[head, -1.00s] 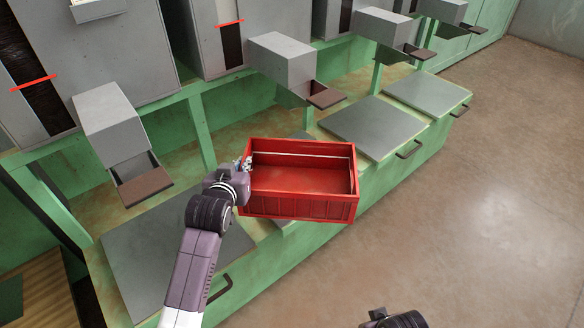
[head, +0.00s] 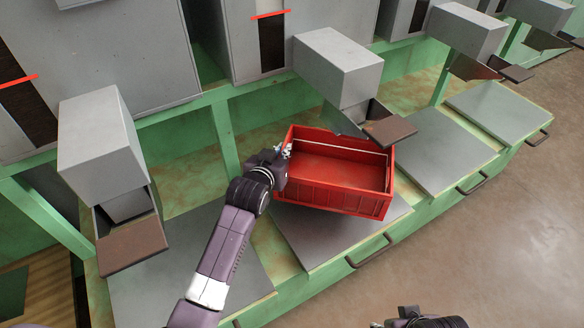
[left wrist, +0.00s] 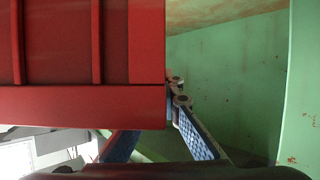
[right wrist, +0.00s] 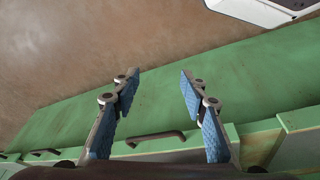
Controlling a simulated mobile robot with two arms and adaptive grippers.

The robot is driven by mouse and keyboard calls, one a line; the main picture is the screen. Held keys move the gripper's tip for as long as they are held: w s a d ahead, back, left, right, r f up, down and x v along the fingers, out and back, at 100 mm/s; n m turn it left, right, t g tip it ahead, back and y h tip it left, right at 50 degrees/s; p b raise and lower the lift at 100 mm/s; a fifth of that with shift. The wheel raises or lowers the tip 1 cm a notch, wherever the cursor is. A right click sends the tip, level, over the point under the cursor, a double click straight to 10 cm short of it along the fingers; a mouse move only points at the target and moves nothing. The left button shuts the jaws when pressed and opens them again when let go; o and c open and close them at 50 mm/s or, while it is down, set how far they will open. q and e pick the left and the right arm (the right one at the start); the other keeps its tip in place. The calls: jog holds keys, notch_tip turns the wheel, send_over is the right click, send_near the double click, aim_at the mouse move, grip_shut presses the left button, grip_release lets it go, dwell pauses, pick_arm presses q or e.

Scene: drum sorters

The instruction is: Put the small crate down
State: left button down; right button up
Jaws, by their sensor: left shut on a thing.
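The small red crate (head: 330,198) is upright and empty in the head view, over a grey plate (head: 305,238) on the green bench. I cannot tell whether its bottom touches the plate. My left gripper (head: 283,153) is shut on the crate's left end wall near the rim.
A grey chute box (head: 338,65) with a brown flap (head: 389,131) stands just behind the crate's right rear corner. Another chute box (head: 100,145) is at the left. More grey plates (head: 430,150) line the bench. Open floor (head: 510,240) lies at the right.

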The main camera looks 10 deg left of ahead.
pick_arm(q)
notch_tip(320, 180, down, 2)
notch_tip(320, 180, down, 3)
jog(key=shift+f+b, duration=0.15)
jog(key=shift+b, duration=0.6)
pick_arm(e)
jog(key=v, duration=0.3)
jog(key=shift+r, duration=0.3)
pick_arm(q)
jog(key=c, duration=2.2)
grip_release()
jog(key=shift+o, duration=0.4)
